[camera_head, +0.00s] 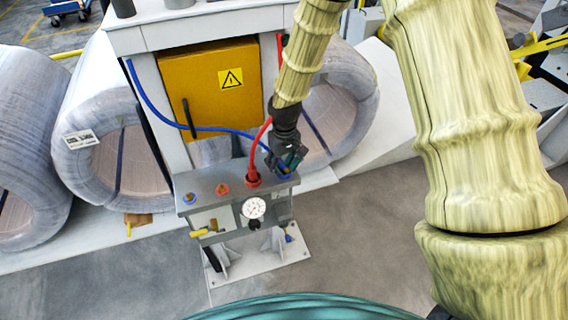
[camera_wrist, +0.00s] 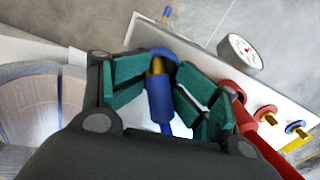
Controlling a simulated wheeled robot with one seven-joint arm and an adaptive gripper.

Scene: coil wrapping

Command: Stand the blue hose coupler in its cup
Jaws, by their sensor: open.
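The blue coupler (camera_wrist: 160,103) is between my gripper's fingers in the wrist view, its brass end towards the blue cup (camera_wrist: 167,54). The brass end overlaps the cup; I cannot tell how deep it sits. My gripper (camera_head: 290,160) is open, with its green fingertips (camera_wrist: 154,84) spread either side of the coupler. In the head view, the gripper hides most of the coupler, and the blue cup (camera_head: 286,176) shows just below the fingers at the right end of the grey panel (camera_head: 235,184).
A red coupler (camera_head: 253,179) with a red hose stands left of my gripper. Blue (camera_head: 189,198) and red (camera_head: 222,188) ports are further left. A gauge (camera_head: 253,208) is on the panel front. The blue hose (camera_head: 160,113) runs across the yellow door (camera_head: 205,85). Wrapped coils (camera_head: 105,130) stand behind.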

